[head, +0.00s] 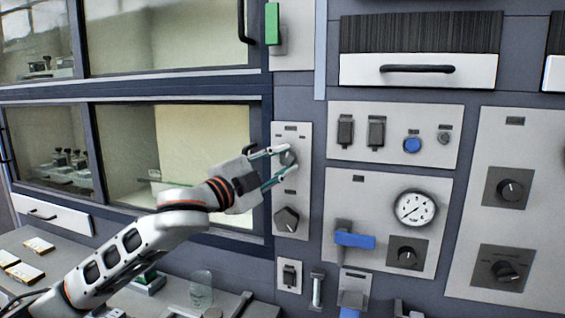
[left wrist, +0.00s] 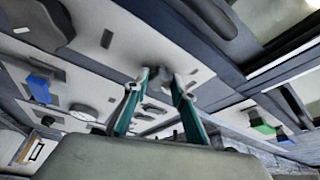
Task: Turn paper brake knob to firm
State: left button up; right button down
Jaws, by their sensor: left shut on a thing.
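A narrow light panel (head: 290,190) carries an upper knob (head: 287,157) and a lower dark knob (head: 286,220). My left gripper (head: 290,159) reaches in from the left, with one teal finger above and one below the upper knob. It is shut on that knob. In the left wrist view, the fingertips (left wrist: 161,77) meet the panel face on either side of the knob (left wrist: 160,82). The fingers partly hide the knob, so its pointer does not show. The labels are too small to read. My right gripper is not in view.
Right of the panel are black switches (head: 376,131), a blue button (head: 412,145), a gauge (head: 416,208), a blue-handled lever (head: 355,240) and more dark knobs (head: 510,190). A glass-fronted cabinet (head: 120,150) is behind my left arm. A glass beaker (head: 201,290) stands on the bench below.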

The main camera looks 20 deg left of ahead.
pick_arm(q)
jog(key=m, duration=0.1)
jog(key=m+g, duration=0.1)
jog(key=m, duration=0.2)
jog(key=shift+a+r+m+g, duration=0.1)
jog(key=shift+r+m+g, duration=0.15)
jog(key=shift+m+g, duration=0.15)
jog(key=shift+m+g+y, duration=0.3)
jog(key=shift+m+y, duration=0.1)
jog(key=shift+m, duration=0.1)
jog(key=shift+o, duration=0.2)
jog(key=o, duration=1.1)
jog(key=v, duration=1.2)
jog(key=shift+s+f, duration=0.1)
